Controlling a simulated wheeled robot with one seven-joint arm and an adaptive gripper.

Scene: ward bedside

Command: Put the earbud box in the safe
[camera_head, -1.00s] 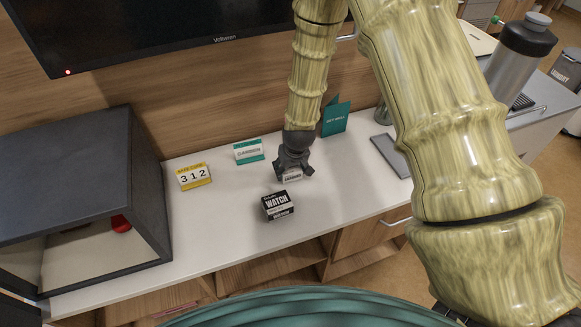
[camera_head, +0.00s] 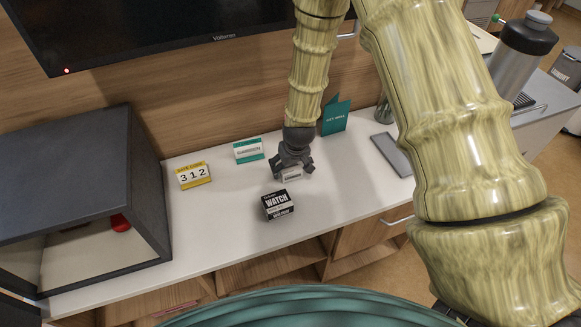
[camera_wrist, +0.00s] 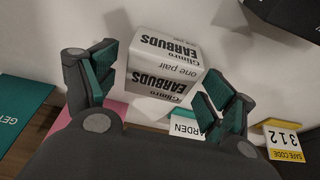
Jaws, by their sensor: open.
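The earbud box (camera_wrist: 163,67), white with dark "EARBUDS" lettering, stands on the white counter in the wrist view, between the two open fingers of my gripper (camera_wrist: 160,88). A gap shows between the box and the left finger; the right finger is close to it, and I cannot tell if they touch. In the head view my gripper (camera_head: 292,170) points down over the counter and mostly hides the box (camera_head: 292,175). The safe (camera_head: 85,190) is a dark grey box at the left with its front open; a red thing (camera_head: 120,222) lies inside.
A black watch box (camera_head: 278,204) stands just in front of my gripper. A yellow safe code card (camera_head: 193,175), a teal-edged name card (camera_head: 248,150) and a teal get-well card (camera_head: 336,117) stand behind. A grey flat slab (camera_head: 392,155) lies at right. The counter (camera_head: 220,225) is clear before the safe.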

